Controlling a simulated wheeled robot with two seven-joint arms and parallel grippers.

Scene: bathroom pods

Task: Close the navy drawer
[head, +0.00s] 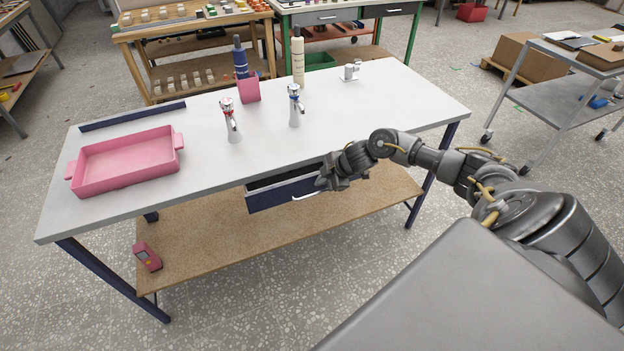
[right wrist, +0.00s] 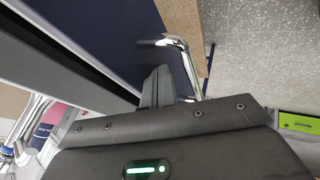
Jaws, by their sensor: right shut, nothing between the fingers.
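The navy drawer (head: 270,201) hangs under the white table and stands partly open, its dark inside showing behind the front. Its metal bar handle (head: 305,197) is on the front. My right gripper (head: 324,184) is at the right end of the drawer front, shut and empty. In the right wrist view the navy front (right wrist: 110,35) fills the upper left, and the shiny handle (right wrist: 186,62) lies just beside my shut fingers (right wrist: 157,88). I cannot tell whether they touch the front or handle. My left gripper is out of view.
The white tabletop (head: 200,165) holds a pink tray (head: 126,171), two taps (head: 231,122), bottles (head: 240,58), a pink cup (head: 249,90) and a small metal piece (head: 350,72). A wooden shelf (head: 210,240) below carries a red device (head: 147,256). Floor in front is clear.

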